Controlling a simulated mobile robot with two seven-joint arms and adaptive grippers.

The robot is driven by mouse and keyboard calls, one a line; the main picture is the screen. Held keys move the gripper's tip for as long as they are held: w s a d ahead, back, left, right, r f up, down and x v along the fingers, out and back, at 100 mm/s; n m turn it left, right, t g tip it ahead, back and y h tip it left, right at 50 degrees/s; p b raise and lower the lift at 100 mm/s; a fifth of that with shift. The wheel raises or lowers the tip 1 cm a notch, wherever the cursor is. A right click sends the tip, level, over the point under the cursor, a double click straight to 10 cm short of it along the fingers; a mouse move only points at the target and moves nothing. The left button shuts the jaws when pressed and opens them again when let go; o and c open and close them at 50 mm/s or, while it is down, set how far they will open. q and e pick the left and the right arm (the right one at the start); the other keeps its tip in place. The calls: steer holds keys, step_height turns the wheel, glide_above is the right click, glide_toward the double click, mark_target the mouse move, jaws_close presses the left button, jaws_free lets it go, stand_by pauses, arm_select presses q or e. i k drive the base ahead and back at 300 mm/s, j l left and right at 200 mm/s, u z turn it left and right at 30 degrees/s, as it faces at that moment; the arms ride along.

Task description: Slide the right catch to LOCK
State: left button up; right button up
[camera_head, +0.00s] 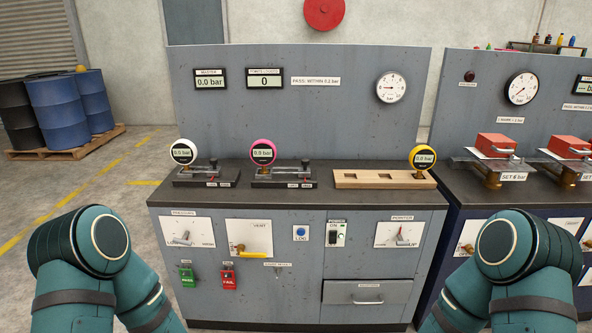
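Two dark clamp stations stand on the front bench top. The right station (283,181) holds a pink-rimmed gauge (263,151), and the left station (206,180) holds a white-rimmed gauge (183,151). A small upright catch (305,165) shows at the right end of the right station. A small white label strip (299,185) is on that station's front; its words and the catch's exact setting are too small to tell. My two arms show at the lower left and lower right, but neither gripper is in view.
A wooden rack (376,180) with a yellow-rimmed gauge (422,157) stands right of the stations. The back panel (330,110) rises behind. A second bench (455,188) with red-topped devices is at the right. The bench top between the stations and rack is narrow but clear.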

mark_target(305, 172)
steer(key=i+j+z, duration=0.1)
steer(key=i+z, duration=0.2)
steer(key=i, duration=0.25)
steer(key=i+j+z, duration=0.25)
steer(key=i, duration=0.3)
steer(key=i+j+z, duration=0.3)
steer(key=i, duration=0.2)
